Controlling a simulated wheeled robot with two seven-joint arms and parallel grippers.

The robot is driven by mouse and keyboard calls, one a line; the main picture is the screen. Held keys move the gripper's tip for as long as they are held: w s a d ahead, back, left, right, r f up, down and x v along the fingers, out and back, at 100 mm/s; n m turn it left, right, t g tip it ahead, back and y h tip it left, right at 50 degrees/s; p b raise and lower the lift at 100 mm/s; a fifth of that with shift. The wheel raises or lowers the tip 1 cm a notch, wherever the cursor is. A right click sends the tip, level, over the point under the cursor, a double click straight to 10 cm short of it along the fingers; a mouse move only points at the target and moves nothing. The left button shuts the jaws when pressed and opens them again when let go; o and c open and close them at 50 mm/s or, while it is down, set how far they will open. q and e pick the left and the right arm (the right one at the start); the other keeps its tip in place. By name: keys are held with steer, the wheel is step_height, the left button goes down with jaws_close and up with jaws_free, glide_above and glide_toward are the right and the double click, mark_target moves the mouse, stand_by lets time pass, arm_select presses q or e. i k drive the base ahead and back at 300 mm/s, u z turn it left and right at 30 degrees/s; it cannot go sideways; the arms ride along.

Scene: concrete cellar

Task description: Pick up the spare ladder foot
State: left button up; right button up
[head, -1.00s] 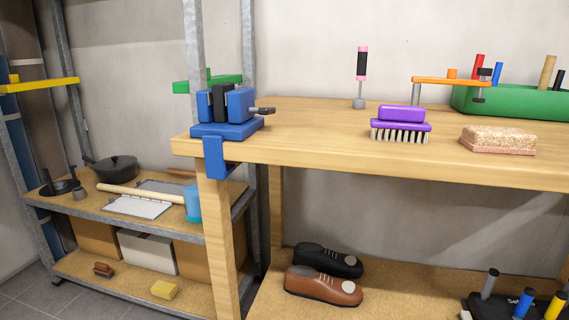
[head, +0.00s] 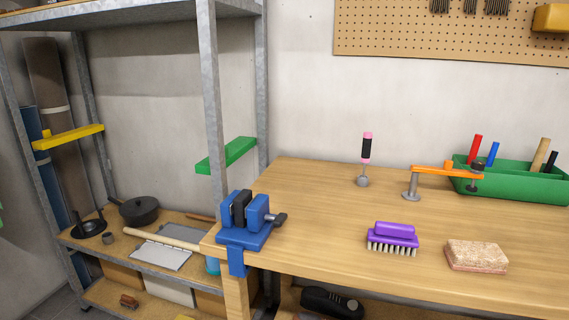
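No thing here is plainly marked as the spare ladder foot. A black block (head: 241,209) stands upright between the jaws of the blue vise (head: 243,238) at the left corner of the workbench; it could be the ladder foot, but I cannot tell for certain. A small dark grey cylindrical piece (head: 108,239) on the shelf at the left, beside the black pan, is another possible one. Neither of my grippers shows in the head view.
The wooden workbench (head: 330,225) holds a purple brush (head: 394,238), a sponge-like block (head: 476,256), a pink-and-black handled tool (head: 366,155), an orange clamp (head: 430,172) and a green tool tray (head: 525,186). A metal shelf unit (head: 212,90) stands left. The bench middle is clear.

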mark_target(240, 202)
steer(key=u, duration=0.1)
steer(key=i, duration=0.55)
steer(key=u, duration=0.75)
